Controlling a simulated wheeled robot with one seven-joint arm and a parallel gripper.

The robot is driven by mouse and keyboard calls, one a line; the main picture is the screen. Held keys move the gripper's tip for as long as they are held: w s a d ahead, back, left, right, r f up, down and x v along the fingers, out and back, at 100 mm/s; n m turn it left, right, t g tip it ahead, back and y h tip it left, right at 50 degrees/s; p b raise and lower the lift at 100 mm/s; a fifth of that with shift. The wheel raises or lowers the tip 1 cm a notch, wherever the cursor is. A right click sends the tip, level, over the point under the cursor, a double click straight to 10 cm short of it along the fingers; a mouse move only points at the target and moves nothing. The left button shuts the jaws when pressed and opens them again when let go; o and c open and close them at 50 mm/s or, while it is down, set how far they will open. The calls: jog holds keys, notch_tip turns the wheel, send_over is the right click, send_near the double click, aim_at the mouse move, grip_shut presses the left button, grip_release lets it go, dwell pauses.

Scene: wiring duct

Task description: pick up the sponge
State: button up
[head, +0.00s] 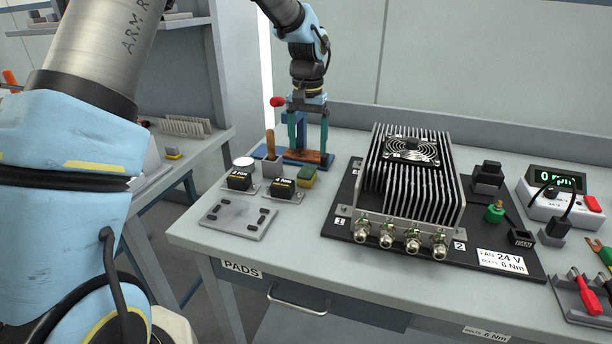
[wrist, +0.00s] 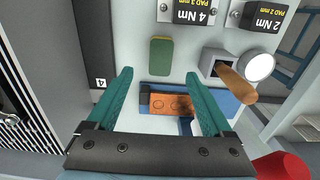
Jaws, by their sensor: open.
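The sponge (head: 307,174) is a small block, green on top with a yellow side, lying on the bench beside the black torque blocks. It also shows in the wrist view (wrist: 160,58), upper middle, just beyond my fingertips and roughly in line with the space between them. My gripper (head: 308,148) has two teal fingers spread wide with nothing between them. In the wrist view the gripper (wrist: 159,78) stays apart from the sponge. In the head view it stands behind the sponge, over the blue fixture. Its height above the bench is hard to tell.
A blue fixture with an orange-brown plate (wrist: 172,104) lies under the fingers. A wooden handle (wrist: 236,83) in a holder and a white-topped can (wrist: 260,67) stand close by. Black torque blocks (head: 283,188) and the finned heatsink unit (head: 410,185) flank the sponge.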

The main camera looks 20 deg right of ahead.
aim_at(307, 171)
notch_tip(307, 171, down, 9)
jog(key=p, duration=0.2)
jog(key=shift+p, duration=0.4)
grip_shut()
dwell(0.5)
